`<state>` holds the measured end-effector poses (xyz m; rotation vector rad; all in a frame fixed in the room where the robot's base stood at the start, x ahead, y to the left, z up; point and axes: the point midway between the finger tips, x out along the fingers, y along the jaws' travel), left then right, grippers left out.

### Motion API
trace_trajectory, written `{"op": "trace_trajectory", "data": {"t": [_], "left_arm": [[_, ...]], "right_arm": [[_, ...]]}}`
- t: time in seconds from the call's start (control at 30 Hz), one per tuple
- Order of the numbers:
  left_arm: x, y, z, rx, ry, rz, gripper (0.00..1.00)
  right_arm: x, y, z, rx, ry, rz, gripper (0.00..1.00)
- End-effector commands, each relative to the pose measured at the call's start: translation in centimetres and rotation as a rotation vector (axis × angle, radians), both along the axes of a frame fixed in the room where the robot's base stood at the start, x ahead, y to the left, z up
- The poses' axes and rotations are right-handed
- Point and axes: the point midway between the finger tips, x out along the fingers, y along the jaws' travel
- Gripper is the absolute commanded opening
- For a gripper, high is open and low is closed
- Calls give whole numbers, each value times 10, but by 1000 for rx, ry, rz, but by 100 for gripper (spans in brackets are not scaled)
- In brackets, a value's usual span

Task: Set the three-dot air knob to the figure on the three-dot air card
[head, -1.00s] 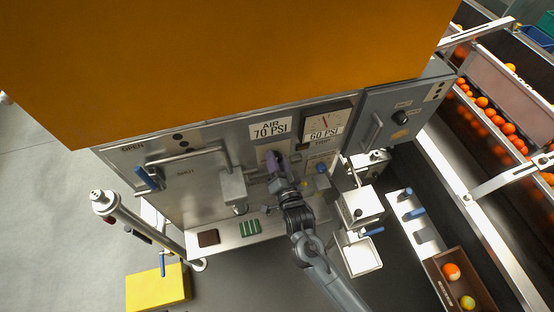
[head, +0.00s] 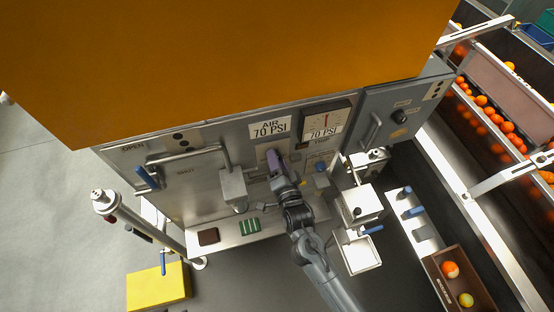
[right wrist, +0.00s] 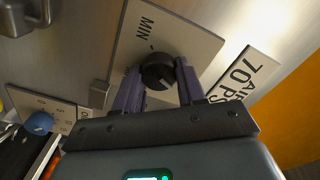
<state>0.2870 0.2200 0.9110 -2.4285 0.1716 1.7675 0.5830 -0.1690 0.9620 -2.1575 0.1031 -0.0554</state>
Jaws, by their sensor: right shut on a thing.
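The air card (head: 269,127) on the steel front reads AIR 70 PSI. It also shows tilted in the right wrist view (right wrist: 243,75). Right of it, the gauge (head: 325,119) has a red needle near upright and a readout of 70 PSI. The round black air knob (right wrist: 158,71) sits on a pale plate marked MIN in the right wrist view; in the head view it is hidden behind my gripper. My right gripper (head: 273,158) is shut on the knob, with one purple finger on each side. My left gripper is out of view.
A steel bar handle (head: 190,155) and a box-shaped fitting (head: 233,187) stand out left of my right gripper. A ledge (head: 232,237) with a brown and a green pad lies below.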

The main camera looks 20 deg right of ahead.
Motion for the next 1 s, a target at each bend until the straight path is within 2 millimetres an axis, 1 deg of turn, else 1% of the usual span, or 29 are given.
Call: {"op": "trace_trajectory", "data": {"t": [0.03, 0.17, 0.2, 0.47, 0.6, 0.77, 1.0], "left_arm": [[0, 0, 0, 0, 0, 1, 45], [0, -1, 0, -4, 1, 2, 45], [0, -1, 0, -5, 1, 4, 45], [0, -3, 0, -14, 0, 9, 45], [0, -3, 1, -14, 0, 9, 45], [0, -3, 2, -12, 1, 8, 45], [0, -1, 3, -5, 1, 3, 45]], "right_arm": [[0, 0, 0, 0, 0, 0, 43], [0, 0, 0, -1, 0, 0, 62], [0, 0, 0, -1, 0, 0, 65], [0, 0, 0, -1, 0, 0, 65], [-7, 1, 0, -1, 1, 0, 65], [-28, 3, -1, 0, 3, 1, 65], [-69, 7, -1, 0, 3, 1, 65]]}}
